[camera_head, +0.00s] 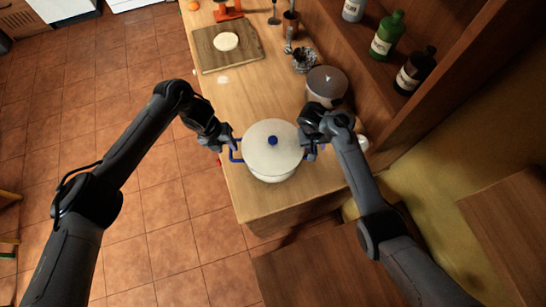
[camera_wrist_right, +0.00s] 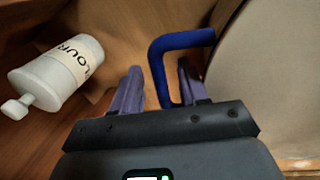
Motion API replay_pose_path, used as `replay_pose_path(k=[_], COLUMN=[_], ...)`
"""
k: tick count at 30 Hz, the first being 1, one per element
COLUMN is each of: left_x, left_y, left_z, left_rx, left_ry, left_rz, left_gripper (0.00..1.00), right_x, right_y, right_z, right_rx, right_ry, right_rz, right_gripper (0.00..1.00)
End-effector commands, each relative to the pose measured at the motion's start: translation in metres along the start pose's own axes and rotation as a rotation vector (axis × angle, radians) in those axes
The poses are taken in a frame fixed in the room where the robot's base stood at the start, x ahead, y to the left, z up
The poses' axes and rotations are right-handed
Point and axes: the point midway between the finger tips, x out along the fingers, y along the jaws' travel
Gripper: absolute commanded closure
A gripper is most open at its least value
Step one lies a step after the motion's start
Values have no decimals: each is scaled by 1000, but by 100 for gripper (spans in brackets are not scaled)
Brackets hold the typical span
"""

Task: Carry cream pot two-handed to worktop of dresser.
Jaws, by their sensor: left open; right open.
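The cream pot (camera_head: 268,160) with its lid and blue knob stands on the wooden worktop (camera_head: 250,196) near its front end. It has a blue handle on each side. My left gripper (camera_head: 227,143) is open at the pot's left handle (camera_head: 236,152). My right gripper (camera_head: 311,150) is open at the pot's right side. In the right wrist view, the blue right handle (camera_wrist_right: 160,58) reaches in between the open fingers of the right gripper (camera_wrist_right: 155,85). I cannot tell whether the fingers touch it. Part of the right handle is hidden by the gripper in the head view.
A grey-lidded pot (camera_head: 326,84) stands close behind my right gripper. A cutting board (camera_head: 226,46) is further back. Bottles (camera_head: 388,35) stand on the right shelf. Tiled floor (camera_head: 150,190) is clear at left.

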Motion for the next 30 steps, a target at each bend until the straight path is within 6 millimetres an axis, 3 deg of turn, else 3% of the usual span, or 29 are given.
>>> replay_pose_path(k=[8, 20, 30], left_x=[-9, -9, -9], left_y=[0, 0, 0], left_z=[-1, 0, 0], left_rx=[1, 0, 0], left_ry=[1, 0, 0], left_rz=[1, 1, 1], left_gripper=[55, 55, 55], right_x=[-17, -95, -115], right_y=[-2, -1, 2], right_z=[-1, 0, -1], right_rx=[-2, 1, 3], right_ry=[4, 3, 1], right_rz=[-4, -4, 5], right_gripper=[55, 55, 55])
